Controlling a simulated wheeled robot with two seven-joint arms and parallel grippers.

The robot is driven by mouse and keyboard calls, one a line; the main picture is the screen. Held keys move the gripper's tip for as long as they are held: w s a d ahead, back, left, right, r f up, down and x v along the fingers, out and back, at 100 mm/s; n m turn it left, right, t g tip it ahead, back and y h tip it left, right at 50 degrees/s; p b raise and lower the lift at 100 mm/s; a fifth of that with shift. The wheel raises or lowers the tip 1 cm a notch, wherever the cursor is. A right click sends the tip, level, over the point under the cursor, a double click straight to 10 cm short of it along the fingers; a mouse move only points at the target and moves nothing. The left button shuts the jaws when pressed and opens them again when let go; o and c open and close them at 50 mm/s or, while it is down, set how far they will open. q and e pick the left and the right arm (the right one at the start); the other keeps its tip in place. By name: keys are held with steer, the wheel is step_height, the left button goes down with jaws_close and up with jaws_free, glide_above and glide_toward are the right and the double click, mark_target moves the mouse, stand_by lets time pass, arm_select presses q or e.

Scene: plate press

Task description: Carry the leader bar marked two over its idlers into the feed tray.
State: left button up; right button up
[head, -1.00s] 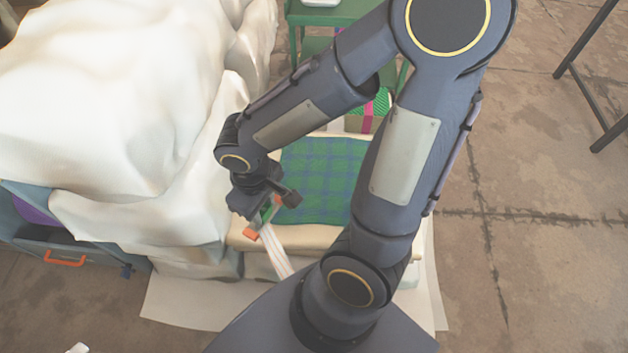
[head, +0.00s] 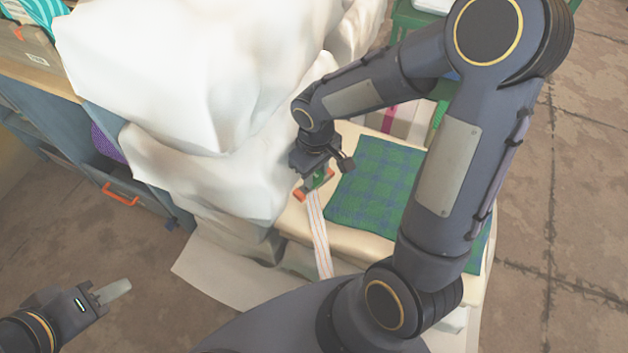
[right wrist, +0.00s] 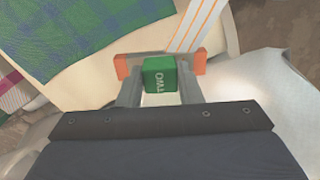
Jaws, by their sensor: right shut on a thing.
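The leader bar (head: 316,187) has orange ends and a green block (right wrist: 160,75) lettered TWO at its middle. My right gripper (head: 322,176) is shut on that block, also in the right wrist view (right wrist: 160,90). A pale strip with orange lines (head: 318,235) runs from the bar down over the edge of a cream padded top. The bar is by the near left part of that top; whether it touches is unclear. My left gripper (head: 112,292) is low at the left, far from the bar; its finger spacing is unclear. I cannot make out idlers or a feed tray.
A white draped cover (head: 220,90) rises just left of the bar. A green plaid cloth (head: 375,185) lies on the cream top (head: 292,222). A blue cabinet with an orange handle (head: 121,194) stands at left. A green stand is behind. Floor at the right is open.

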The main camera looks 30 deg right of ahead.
steer(key=shift+w+d+f, duration=0.15)
steer(key=shift+w+f, duration=0.6)
steer(key=shift+f, duration=0.15)
steer(key=shift+w+f+b, duration=0.15)
steer(key=shift+f+b, duration=0.25)
steer(key=shift+f, duration=0.5)
steer(key=shift+w+f+b, duration=0.1)
steer(key=shift+f+b, duration=0.3)
steer(key=shift+f, duration=0.5)
steer(key=shift+f, duration=0.25)
steer(key=o, duration=1)
steer(key=shift+r, duration=0.1)
